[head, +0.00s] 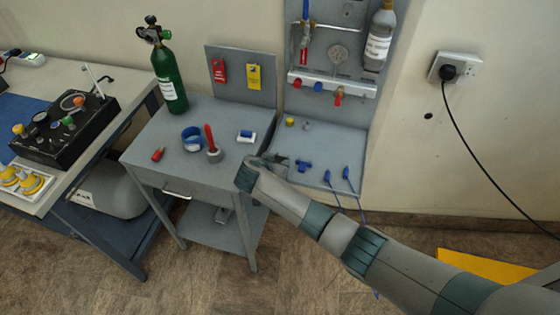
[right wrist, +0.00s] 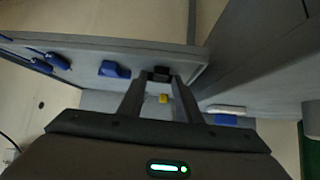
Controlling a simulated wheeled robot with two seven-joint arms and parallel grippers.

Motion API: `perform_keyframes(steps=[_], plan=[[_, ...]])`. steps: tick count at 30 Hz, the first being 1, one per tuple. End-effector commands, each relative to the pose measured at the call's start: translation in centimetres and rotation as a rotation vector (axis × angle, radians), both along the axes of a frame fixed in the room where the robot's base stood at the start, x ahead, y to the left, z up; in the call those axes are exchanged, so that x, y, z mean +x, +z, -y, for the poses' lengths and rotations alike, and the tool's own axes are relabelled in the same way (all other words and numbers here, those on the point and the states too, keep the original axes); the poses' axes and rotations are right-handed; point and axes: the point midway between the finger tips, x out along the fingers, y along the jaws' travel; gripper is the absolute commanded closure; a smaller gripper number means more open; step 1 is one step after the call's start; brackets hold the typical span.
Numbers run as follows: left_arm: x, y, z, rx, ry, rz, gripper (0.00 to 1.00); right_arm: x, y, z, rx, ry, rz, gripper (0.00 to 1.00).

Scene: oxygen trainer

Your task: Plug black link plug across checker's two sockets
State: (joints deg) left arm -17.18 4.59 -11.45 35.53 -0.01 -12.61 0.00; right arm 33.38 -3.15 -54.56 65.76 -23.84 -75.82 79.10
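My right gripper (head: 277,162) is over the left part of the grey shelf (head: 325,143). In the right wrist view its two fingers (right wrist: 160,82) stand apart, with a small black block (right wrist: 160,73), probably the link plug, at their tips. It nearly fills the gap; I cannot tell if the fingers press on it. The gripper hides this spot in the head view. I cannot make out which thing is the checker; its two sockets are not discernible. A black box with knobs and a gauge (head: 65,132) sits on the left bench. My left gripper is not in view.
A blue clamp-like part (head: 303,166) and blue leads (head: 348,174) lie on the shelf. A yellow knob (head: 290,122) is behind. The grey table (head: 165,170) holds a green cylinder (head: 170,80), blue tape (head: 192,138), a red-handled tool (head: 210,138) and a blue-white block (head: 246,136).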

Motion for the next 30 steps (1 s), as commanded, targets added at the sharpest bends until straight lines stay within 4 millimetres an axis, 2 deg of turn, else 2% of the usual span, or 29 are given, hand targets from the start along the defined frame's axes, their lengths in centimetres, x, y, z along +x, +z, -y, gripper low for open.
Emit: perform_keyframes(steps=[1, 4, 13, 30], plan=[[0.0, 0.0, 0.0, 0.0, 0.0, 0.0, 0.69, 0.0, 0.0, 0.0, 0.0, 0.0, 0.0, 0.76], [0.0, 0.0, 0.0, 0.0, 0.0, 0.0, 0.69, 0.0, 0.0, 0.0, 0.0, 0.0, 0.0, 1.0], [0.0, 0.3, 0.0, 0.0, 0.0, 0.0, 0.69, 0.0, 0.3, 0.0, 0.0, 0.0, 0.0, 1.0], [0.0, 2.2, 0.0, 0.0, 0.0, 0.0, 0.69, 0.0, 2.7, 0.0, 0.001, -0.001, 0.0, 1.0]])
